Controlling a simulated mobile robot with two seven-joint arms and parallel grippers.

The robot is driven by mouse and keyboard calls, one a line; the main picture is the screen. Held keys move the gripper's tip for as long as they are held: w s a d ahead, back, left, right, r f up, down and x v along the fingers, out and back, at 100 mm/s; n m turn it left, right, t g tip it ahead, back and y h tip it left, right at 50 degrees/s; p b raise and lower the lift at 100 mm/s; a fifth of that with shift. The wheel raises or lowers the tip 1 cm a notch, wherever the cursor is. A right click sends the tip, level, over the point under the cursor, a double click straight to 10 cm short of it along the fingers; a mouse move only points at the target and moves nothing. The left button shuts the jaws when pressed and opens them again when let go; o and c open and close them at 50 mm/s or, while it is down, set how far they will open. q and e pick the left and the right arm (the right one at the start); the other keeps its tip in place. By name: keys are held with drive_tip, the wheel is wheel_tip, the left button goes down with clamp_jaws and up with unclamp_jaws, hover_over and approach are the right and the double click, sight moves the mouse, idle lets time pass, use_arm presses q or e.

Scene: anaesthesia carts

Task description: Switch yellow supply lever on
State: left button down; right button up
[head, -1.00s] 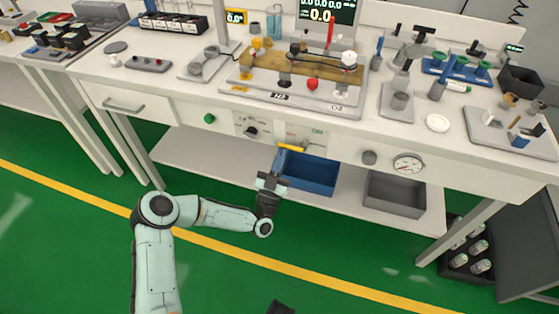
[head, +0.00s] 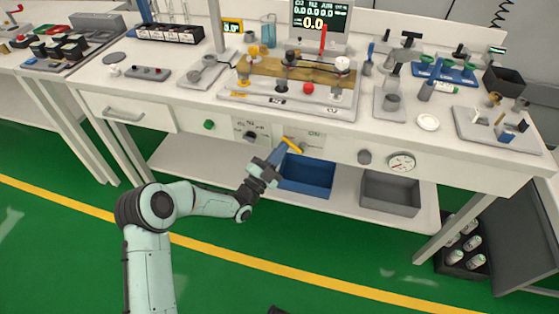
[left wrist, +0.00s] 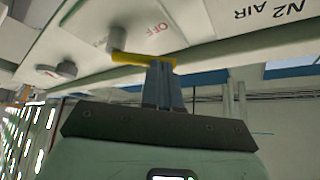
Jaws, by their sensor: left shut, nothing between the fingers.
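The yellow supply lever (head: 292,146) is on the front panel of the white bench, just left below the ON label (head: 314,134). In the head view it slants from upper left to lower right. In the left wrist view the yellow lever (left wrist: 140,58) shows beside the red OFF mark. My left gripper (head: 281,148) is shut and empty, its fingertips at the lever's upper left end. In the left wrist view the shut fingers (left wrist: 162,68) overlap the lever's end; they look to be touching it. My right gripper is not seen.
A dark knob (head: 250,135) sits left of the lever by the N2/AIR label. A green button (head: 209,125) is further left, a gauge (head: 401,162) to the right. A blue bin (head: 307,178) and grey bin (head: 391,195) stand on the shelf below.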

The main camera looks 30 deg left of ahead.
use_arm(q)
drive_tip(key=r+m+g, duration=0.1)
drive_tip(key=m, duration=0.1)
drive_tip(key=d+m+g+h, duration=0.1)
drive_tip(key=m, duration=0.2)
drive_tip(key=d+r+m+g+h, duration=0.1)
drive_tip(key=m+g, duration=0.1)
drive_tip(key=m, duration=0.1)
drive_tip(key=shift+w+r+b, duration=0.3)
drive_tip(key=shift+b, duration=0.1)
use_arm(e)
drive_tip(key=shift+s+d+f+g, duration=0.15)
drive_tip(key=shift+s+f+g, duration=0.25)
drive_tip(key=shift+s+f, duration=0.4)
